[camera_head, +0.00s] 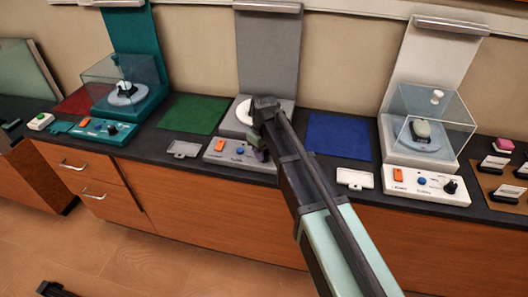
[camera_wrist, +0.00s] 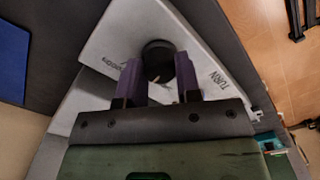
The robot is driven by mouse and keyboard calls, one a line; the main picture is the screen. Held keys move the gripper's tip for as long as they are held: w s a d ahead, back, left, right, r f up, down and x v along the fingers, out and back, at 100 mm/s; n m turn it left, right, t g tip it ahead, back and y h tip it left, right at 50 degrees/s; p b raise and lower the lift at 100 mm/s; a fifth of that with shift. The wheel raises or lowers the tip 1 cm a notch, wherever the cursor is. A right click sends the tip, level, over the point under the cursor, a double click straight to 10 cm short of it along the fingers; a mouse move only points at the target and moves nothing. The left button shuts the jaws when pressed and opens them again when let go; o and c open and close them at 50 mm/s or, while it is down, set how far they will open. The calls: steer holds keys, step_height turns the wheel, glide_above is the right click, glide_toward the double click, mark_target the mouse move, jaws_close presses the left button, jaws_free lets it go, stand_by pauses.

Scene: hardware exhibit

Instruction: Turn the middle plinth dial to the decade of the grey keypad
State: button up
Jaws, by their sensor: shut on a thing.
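The middle plinth is grey, with a tall back panel (camera_head: 268,55) and a sloped control panel (camera_head: 245,160) at the counter's front. The control panel bears an orange switch (camera_head: 219,145) and a blue button (camera_head: 240,150). In the wrist view the round black dial (camera_wrist: 158,56), with a pale pointer mark, sits between the purple fingers of my gripper (camera_wrist: 158,72), beside the word TURN. My gripper is shut on the dial. It also shows in the head view (camera_head: 261,153). I cannot identify a grey keypad.
A teal plinth (camera_head: 147,40) stands left and a white plinth (camera_head: 425,60) right, each with a clear case. Green (camera_head: 194,114) and blue (camera_head: 338,136) mats lie between them. Small objects sit on a brown board (camera_head: 485,183) at far right. Drawers are below.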

steer(key=shift+n, duration=0.4)
steer(key=n, duration=0.3)
steer(key=shift+n, duration=0.3)
steer(key=n, duration=0.3)
steer(key=shift+n, duration=0.3)
steer(key=n, duration=0.3)
steer(key=shift+n, duration=2.5)
steer(key=o, duration=0.9)
